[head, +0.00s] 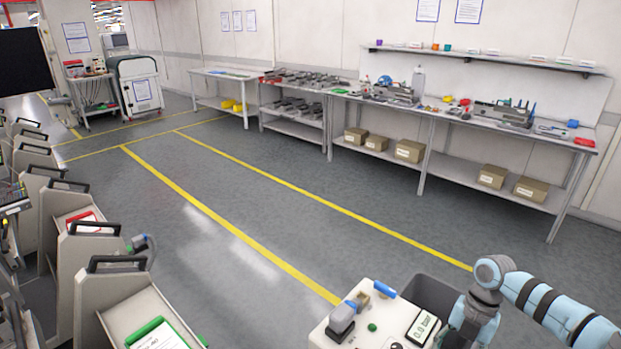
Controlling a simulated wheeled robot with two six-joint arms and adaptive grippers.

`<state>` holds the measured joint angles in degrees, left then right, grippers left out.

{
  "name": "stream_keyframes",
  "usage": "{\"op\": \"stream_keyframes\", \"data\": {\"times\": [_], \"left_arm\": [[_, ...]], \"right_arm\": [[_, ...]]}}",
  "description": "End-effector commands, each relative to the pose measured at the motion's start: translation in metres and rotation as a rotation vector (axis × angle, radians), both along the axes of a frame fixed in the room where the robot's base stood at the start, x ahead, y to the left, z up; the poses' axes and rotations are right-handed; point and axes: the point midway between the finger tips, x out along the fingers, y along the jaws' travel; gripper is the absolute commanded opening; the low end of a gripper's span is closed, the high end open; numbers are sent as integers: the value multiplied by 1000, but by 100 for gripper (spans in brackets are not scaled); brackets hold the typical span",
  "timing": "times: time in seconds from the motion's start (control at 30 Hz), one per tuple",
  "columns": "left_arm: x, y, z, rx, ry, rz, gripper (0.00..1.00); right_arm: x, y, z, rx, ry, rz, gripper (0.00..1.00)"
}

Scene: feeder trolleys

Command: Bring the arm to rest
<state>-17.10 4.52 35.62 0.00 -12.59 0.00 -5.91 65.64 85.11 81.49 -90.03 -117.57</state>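My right arm, light blue with dark bands, comes in from the right edge and bends at a grey joint near the bottom right. Its links run down out of the picture there, and its gripper does not show. My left arm and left gripper do not show. Nothing held by either gripper can be seen.
A white-topped unit (372,312) with a gauge (422,327) is close below, beside a dark grey bin (430,293). Feeder trolleys (112,290) line the left. A long workbench (430,112) stands along the back wall. The marked floor (260,190) between is clear.

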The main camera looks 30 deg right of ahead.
Motion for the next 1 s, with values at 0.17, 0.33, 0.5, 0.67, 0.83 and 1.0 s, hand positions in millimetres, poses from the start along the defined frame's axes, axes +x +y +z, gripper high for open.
{"op": "stream_keyframes", "data": {"times": [0.17, 0.33, 0.5, 0.67, 0.83, 1.0], "left_arm": [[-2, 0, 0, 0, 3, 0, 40], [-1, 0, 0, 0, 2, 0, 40], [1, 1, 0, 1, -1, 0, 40], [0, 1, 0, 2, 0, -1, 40], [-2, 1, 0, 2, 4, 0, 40], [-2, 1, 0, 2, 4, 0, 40]], "right_arm": [[9, -4, -2, -31, -1, -162, 60], [24, -26, -7, -113, -41, -371, 60], [42, -68, -19, -228, -121, -671, 60], [49, -119, -57, -325, -248, -1118, 60], [11, -141, -146, -352, -379, -1623, 60], [-67, -68, -257, -297, -362, -1901, 60]]}}
